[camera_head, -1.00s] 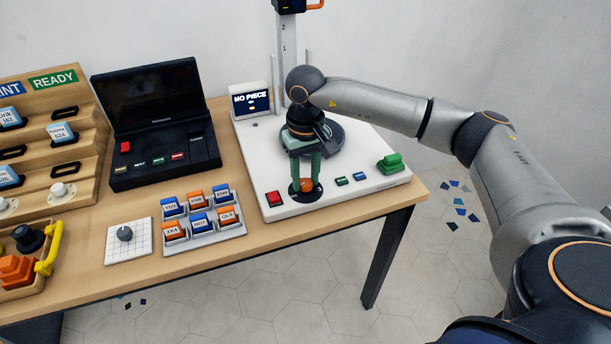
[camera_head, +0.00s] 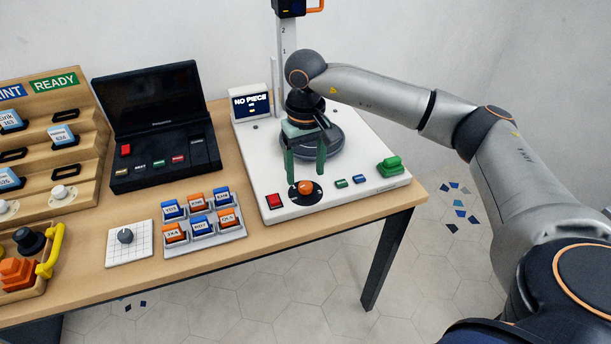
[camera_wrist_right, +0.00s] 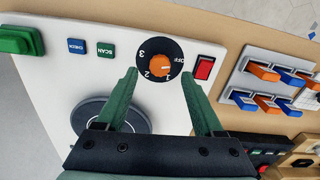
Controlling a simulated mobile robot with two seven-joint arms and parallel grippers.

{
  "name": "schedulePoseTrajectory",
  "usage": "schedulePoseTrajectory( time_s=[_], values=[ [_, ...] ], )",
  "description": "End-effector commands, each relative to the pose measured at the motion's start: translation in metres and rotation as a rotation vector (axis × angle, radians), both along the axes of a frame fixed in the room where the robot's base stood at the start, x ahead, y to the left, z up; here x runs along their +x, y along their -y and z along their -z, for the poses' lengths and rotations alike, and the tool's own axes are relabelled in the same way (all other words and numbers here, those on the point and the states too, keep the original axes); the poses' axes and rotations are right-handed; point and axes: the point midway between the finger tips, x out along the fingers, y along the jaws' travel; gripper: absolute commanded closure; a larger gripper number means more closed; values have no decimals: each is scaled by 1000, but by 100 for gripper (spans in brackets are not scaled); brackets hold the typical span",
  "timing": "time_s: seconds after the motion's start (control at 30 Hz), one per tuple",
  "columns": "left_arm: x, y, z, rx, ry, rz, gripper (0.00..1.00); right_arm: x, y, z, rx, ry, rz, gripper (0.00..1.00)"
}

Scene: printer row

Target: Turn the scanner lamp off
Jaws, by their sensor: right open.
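The scanner (camera_head: 345,187) is a white base plate on the table, with a column at its back. Its orange lamp knob (camera_head: 305,187) sits on a black dial at the front, also seen in the right wrist view (camera_wrist_right: 159,65). The dial is marked OFF, 1, 2 and 3; which mark the knob points to is hard to tell, though it seems turned toward 1. My right gripper (camera_head: 305,176) is open and empty, its green fingers just above and behind the knob, apart from it. In the wrist view the fingertips (camera_wrist_right: 162,72) straddle the knob. My left gripper is out of view.
On the scanner are a red button (camera_head: 274,201), a green block (camera_head: 390,164), small SCAN and CHECK buttons, a grey disc (camera_head: 325,143) and a display reading NO PIECE (camera_head: 251,104). A tray of labelled blocks (camera_head: 240,235) and a dial pad (camera_head: 140,247) stand to the left.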

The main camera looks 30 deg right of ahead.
Motion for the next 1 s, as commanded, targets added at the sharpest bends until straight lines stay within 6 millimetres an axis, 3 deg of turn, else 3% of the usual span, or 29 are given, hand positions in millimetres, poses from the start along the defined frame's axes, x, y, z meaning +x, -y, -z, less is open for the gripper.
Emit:
schedulePoseTrajectory(
  time_s=[0.2,0.4,0.6,1.0],
  values=[
    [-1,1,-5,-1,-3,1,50,1,0,-52,0,5,-1,31],
    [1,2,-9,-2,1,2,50,1,-1,-83,0,3,-1,31],
    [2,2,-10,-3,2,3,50,0,0,-93,0,1,-1,31],
    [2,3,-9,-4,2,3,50,0,0,-93,0,0,-1,31]
  ],
)
